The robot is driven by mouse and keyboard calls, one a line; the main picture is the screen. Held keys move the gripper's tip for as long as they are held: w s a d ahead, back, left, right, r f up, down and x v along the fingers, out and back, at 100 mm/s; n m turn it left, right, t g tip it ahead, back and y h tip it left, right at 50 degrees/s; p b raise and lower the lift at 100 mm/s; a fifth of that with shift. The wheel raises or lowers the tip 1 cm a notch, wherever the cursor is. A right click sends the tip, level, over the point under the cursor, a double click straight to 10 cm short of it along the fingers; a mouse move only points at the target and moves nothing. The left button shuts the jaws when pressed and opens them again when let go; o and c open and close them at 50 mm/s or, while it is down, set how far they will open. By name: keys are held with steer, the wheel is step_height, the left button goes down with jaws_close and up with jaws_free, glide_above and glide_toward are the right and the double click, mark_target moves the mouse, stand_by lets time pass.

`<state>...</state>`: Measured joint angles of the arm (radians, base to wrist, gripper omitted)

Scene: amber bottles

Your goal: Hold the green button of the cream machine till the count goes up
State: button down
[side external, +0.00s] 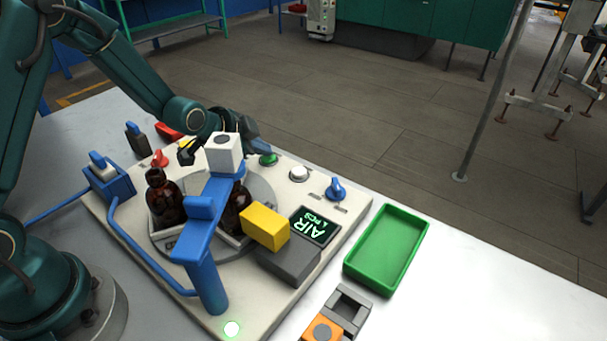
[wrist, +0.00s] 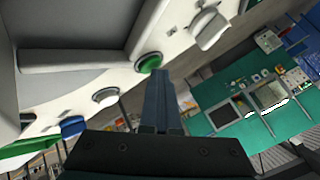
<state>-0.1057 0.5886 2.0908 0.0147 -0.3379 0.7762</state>
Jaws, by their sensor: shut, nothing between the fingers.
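The cream machine (side external: 345,232) lies on the table with a turntable, blue press arm and several controls. Its green button (side external: 268,159) is on the far edge, left of a white button (side external: 299,173). In the wrist view the green button (wrist: 149,62) is just beyond my fingertips (wrist: 159,73). My gripper (side external: 259,150) is shut and empty, right at the green button; I cannot tell if it touches. The display (side external: 314,226) shows AIR and a smaller line ending in PCS, its number too small to be sure of.
Brown bottles (side external: 164,198) stand in the turntable under the blue arm (side external: 203,240). A white block (side external: 224,153) tops that arm, near my gripper. A blue knob (side external: 336,188) and green tray (side external: 386,250) are to the right. A red button (side external: 160,158) is left. A lamp (side external: 232,328) glows green.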

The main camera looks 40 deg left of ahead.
mark_target(264, 160)
stand_by(0.7)
steer(key=shift+r, duration=0.9)
steer(key=shift+r, duration=2.5)
